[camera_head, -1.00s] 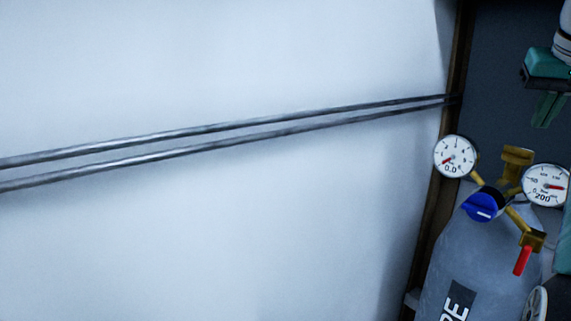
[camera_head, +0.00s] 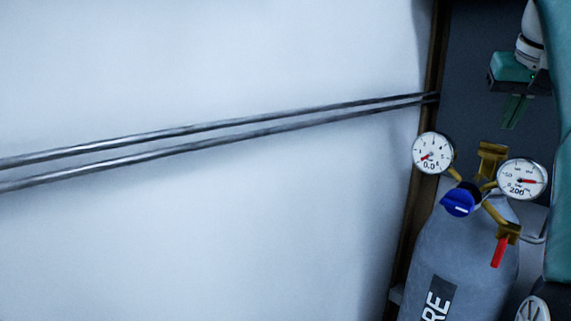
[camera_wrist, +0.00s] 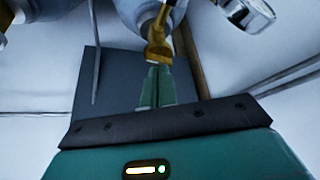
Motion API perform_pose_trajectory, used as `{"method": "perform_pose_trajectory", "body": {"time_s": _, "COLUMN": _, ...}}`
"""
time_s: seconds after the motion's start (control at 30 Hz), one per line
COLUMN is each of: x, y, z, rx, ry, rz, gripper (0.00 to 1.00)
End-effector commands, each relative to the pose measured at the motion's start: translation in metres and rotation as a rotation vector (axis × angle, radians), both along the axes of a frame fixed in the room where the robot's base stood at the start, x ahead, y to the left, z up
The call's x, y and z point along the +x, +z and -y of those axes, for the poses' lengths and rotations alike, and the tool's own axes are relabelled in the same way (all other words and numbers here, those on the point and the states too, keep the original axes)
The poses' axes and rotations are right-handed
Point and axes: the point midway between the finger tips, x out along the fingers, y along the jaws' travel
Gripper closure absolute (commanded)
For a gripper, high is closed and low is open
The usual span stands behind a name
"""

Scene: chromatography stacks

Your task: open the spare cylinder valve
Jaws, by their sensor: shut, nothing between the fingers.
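The grey gas cylinder (camera_head: 462,255) stands at the right of the head view, with part of a dark label reading "RE". On its top are brass fittings (camera_head: 491,160), a blue knob (camera_head: 458,200) and a red lever (camera_head: 499,252) pointing down. The left gauge (camera_head: 433,153) reads about 0.0; the right gauge (camera_head: 523,179) has a red needle. My gripper (camera_head: 514,122) is shut and empty, its green fingers pointing down above and right of the brass top. In the wrist view, the fingertips (camera_wrist: 158,70) lie close to a brass fitting (camera_wrist: 160,50); I cannot tell whether they touch.
Two metal pipes (camera_head: 200,134) run along the pale wall (camera_head: 200,230). A brown post (camera_head: 416,190) stands left of the cylinder. A dark panel (camera_head: 470,80) lies behind my gripper.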

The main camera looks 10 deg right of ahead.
Motion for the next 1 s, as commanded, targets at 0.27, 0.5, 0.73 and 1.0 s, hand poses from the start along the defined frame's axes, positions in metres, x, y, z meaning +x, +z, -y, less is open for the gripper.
{"method": "perform_pose_trajectory", "body": {"time_s": 0.27, "x": 0.0, "y": -0.035, "z": -0.001, "rx": 0.0, "ry": 0.0, "rz": -0.002, "gripper": 1.0}}
{"method": "perform_pose_trajectory", "body": {"time_s": 0.5, "x": 0.0, "y": -0.05, "z": 0.0, "rx": -0.002, "ry": 0.0, "rz": 0.0, "gripper": 1.0}}
{"method": "perform_pose_trajectory", "body": {"time_s": 0.73, "x": 0.0, "y": -0.051, "z": 0.0, "rx": 0.0, "ry": 0.0, "rz": 0.0, "gripper": 1.0}}
{"method": "perform_pose_trajectory", "body": {"time_s": 1.0, "x": 0.001, "y": -0.051, "z": 0.001, "rx": 0.0, "ry": 0.001, "rz": 0.0, "gripper": 1.0}}
